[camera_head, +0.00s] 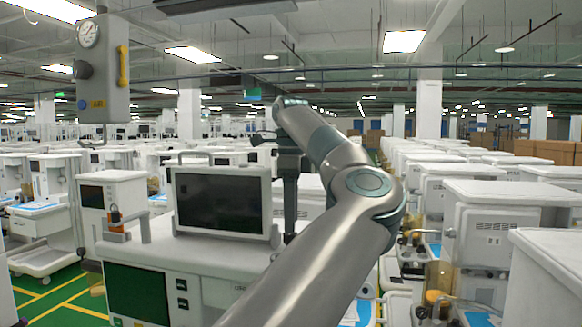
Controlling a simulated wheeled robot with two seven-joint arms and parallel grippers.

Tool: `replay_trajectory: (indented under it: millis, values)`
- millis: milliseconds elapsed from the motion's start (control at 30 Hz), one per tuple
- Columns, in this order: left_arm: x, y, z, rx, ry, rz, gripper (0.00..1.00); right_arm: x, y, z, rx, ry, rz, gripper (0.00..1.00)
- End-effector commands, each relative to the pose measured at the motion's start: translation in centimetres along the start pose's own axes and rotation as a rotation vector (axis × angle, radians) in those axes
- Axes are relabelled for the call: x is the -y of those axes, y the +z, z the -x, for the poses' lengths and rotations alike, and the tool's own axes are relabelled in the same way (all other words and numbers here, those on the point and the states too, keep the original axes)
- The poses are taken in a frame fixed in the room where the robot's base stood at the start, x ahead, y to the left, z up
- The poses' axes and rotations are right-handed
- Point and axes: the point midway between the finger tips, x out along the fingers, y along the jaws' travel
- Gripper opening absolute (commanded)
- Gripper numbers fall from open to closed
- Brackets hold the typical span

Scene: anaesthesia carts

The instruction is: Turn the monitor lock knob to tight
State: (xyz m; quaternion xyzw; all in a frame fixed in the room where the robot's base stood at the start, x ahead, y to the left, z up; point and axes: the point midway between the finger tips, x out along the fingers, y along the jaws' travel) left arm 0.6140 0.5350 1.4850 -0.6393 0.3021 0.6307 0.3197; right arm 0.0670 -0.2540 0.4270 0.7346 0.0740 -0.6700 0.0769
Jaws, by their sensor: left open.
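The monitor (222,201) is a grey-framed dark screen standing upright on top of the nearest white anaesthesia cart (205,253). My left arm comes up from the bottom middle and bends down at its far end. My left gripper (289,236) is a dark narrow shape pointing down just right of the monitor's right edge. It is open, but its fingertips are small and partly hidden by my arm. I cannot make out the lock knob; it may be behind the monitor or my arm. My right gripper is not in view.
A grey hanging box (102,70) with a gauge and yellow handle is at upper left. Rows of white carts (490,215) fill the right and back. Green floor (60,300) shows at lower left.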

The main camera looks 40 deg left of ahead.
Motion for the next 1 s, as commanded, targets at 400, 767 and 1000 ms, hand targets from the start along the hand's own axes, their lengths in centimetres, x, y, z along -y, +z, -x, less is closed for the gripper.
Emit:
replay_trajectory:
  millis: [400, 767, 1000]
  values:
    - [0.0, 0.1, 8.1, -0.004, -0.003, -0.004, 0.47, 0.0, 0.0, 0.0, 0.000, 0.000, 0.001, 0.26]
    - [0.0, 0.0, 13.2, -0.002, 0.000, -0.001, 0.47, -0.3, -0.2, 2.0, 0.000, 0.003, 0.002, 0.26]
    - [0.0, 0.0, 13.7, -0.001, 0.000, -0.001, 0.47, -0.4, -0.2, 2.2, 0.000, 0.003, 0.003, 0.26]
